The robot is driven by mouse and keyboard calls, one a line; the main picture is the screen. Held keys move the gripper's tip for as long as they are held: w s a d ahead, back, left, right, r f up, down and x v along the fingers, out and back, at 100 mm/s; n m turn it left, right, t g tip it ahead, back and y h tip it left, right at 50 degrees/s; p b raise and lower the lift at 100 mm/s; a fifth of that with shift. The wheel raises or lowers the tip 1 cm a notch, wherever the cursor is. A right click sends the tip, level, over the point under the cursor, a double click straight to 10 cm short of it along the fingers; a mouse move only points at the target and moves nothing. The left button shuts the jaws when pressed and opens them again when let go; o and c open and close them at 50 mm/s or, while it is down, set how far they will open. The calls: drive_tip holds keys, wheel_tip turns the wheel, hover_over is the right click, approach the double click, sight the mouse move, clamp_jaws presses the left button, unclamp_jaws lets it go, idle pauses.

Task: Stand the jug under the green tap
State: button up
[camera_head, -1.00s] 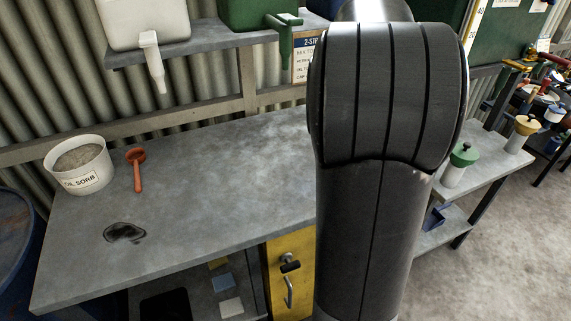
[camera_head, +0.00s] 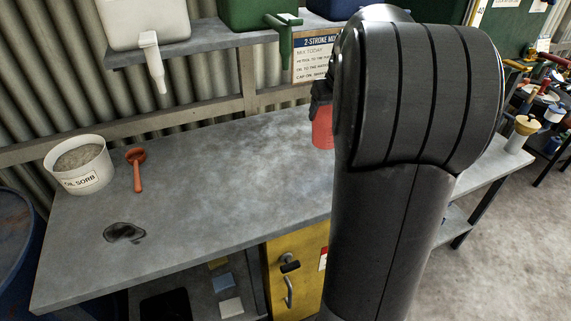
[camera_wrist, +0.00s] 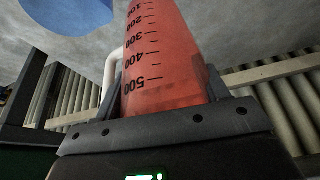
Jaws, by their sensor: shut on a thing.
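The jug (camera_head: 322,130) is translucent red and partly hidden behind my arm in the head view. In the wrist view the jug (camera_wrist: 165,50) shows black graduations from 100 to 500 and a pale handle at its left. My gripper (camera_head: 321,98) is shut on it; its jaws (camera_wrist: 165,95) sit either side of the jug. The green tap (camera_head: 286,38) hangs from a green container (camera_head: 243,12) on the shelf. The jug is right of and lower than this tap, over the bench. I cannot tell if it touches the bench.
The grey bench (camera_head: 220,190) is clear below the taps. An OIL SORB tub (camera_head: 82,180), a red scoop (camera_head: 137,170) and a dark stain (camera_head: 124,232) are at its left. A white container (camera_head: 145,22) with a white tap (camera_head: 152,62) is on the shelf (camera_head: 200,42).

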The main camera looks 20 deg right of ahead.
drive_tip(key=n, duration=0.1)
drive_tip(key=n+y, duration=0.1)
drive_tip(key=shift+a+f+n, duration=0.15)
drive_tip(key=shift+f+n, duration=0.15)
drive_tip(key=shift+n, duration=0.1)
drive_tip(key=shift+w+a+f, duration=0.15)
drive_tip(key=shift+w+a, duration=0.05)
drive_tip(key=shift+a, duration=0.05)
drive_tip(key=w+a+f, duration=0.7)
drive_tip(key=a+f, duration=0.1)
drive_tip(key=f, duration=0.2)
drive_tip(key=shift+w+f, duration=0.35)
drive_tip(key=shift+w, duration=0.05)
drive_tip(key=shift+f, duration=0.1)
drive_tip(key=o, duration=1)
